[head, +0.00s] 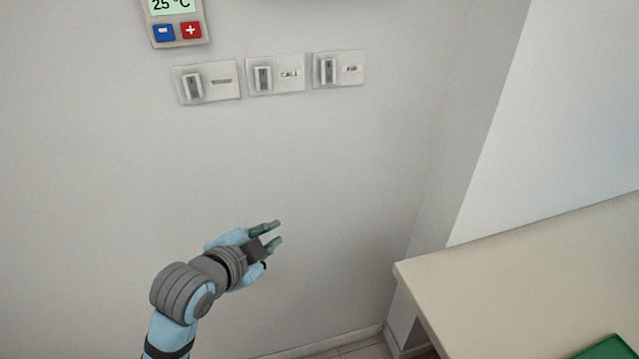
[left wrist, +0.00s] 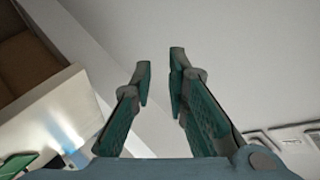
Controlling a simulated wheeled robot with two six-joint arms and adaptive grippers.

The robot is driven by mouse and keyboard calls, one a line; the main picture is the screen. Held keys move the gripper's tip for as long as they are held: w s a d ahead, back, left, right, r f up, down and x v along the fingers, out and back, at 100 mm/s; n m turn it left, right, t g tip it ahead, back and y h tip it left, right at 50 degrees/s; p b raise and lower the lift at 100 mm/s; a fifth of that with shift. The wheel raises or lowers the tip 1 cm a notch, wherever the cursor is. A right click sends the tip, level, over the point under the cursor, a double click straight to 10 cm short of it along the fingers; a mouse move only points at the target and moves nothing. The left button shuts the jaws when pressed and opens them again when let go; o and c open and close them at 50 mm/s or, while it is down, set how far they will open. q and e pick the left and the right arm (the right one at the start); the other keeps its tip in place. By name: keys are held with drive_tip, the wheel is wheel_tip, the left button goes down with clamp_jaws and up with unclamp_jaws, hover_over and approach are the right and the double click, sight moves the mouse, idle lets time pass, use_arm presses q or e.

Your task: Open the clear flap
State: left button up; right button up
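I cannot make out a clear flap in either view. My left gripper (head: 279,232) is in front of the pale wall, low in the middle of the head view, below the row of wall switches. Its fingers point right. In the left wrist view the two fingers of this gripper (left wrist: 160,65) stand apart with nothing between them. My right gripper is in neither view.
Three switch plates, unlabelled-looking (head: 208,82), CALL (head: 275,74) and AIR (head: 340,69), line the wall. A thermostat (head: 176,20) reads 25 °C above them. A beige counter (head: 530,275) with a green item (head: 608,349) stands right. Wall around the gripper is bare.

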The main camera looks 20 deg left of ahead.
use_arm(q)
drive_tip(key=w+d+r+m+t+h, duration=0.1)
drive_tip(key=w+r+m+t, duration=0.25)
drive_tip(key=r, duration=0.65)
drive_tip(key=w+r+m+t+h, duration=0.15)
drive_tip(key=r+m, duration=0.25)
drive_tip(key=r, duration=0.7)
drive_tip(key=s+d+r+m+t+h, duration=0.15)
drive_tip(key=r+m, duration=0.25)
drive_tip(key=r, duration=0.4)
drive_tip(key=s+r+m+t+h, duration=0.1)
drive_tip(key=s+r+m+t, duration=0.15)
drive_tip(key=r, duration=0.55)
drive_tip(key=p+x, duration=0.2)
drive_tip(key=x, duration=1.2)
drive_tip(key=shift+w+m+h, duration=0.3)
drive_tip(key=shift+w+m, duration=0.1)
drive_tip(key=shift+d, duration=0.15)
drive_tip(key=c, duration=0.3)
clamp_jaws()
drive_tip(key=shift+s+d+p, duration=0.1)
drive_tip(key=shift+d+p, duration=0.05)
drive_tip(key=shift+p, duration=0.15)
